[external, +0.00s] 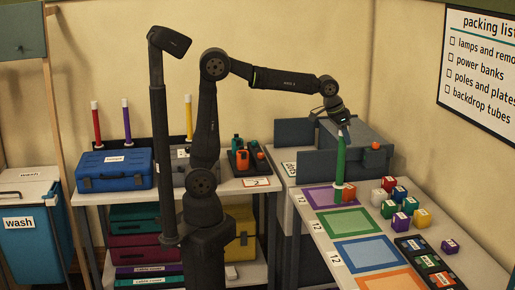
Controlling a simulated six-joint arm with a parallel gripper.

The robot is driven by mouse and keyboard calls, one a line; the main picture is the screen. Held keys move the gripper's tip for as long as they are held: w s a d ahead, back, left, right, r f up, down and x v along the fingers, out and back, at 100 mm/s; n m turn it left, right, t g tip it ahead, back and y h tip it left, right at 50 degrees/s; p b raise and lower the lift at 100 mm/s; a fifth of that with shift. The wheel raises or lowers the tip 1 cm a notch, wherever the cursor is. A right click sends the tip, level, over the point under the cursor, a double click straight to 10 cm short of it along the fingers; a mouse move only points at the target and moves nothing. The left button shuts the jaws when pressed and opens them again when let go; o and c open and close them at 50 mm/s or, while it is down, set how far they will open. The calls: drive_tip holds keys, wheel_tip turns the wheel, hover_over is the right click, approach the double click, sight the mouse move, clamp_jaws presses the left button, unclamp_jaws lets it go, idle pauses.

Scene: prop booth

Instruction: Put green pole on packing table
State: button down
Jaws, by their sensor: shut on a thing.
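The green pole (340,160) is upright, and its top is in my gripper (343,121). My gripper is shut on it, above the table at the right (455,241), which has coloured mats and may be the packing table. The pole's lower end shows over the far purple mat (316,198), beside an orange block (349,190). I cannot tell whether the pole touches the mat or hangs just above it.
Several labelled cubes (402,220) stand right of the mats, with a dark tray (427,262) nearer. A grey case (362,148) stands behind the pole. The green mat (348,220) and blue mat (368,252) are bare. Upright poles (127,122) stand at the left.

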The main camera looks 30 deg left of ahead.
drive_tip(key=w+a+f, duration=0.1)
drive_tip(key=w+f, duration=0.4)
drive_tip(key=f, duration=0.2)
drive_tip(key=shift+w+a+f, duration=0.15)
drive_tip(key=shift+a, duration=0.2)
drive_tip(key=c, duration=1)
unclamp_jaws()
drive_tip(key=shift+f, duration=0.1)
drive_tip(key=shift+c, duration=0.2)
drive_tip(key=v, duration=1.2)
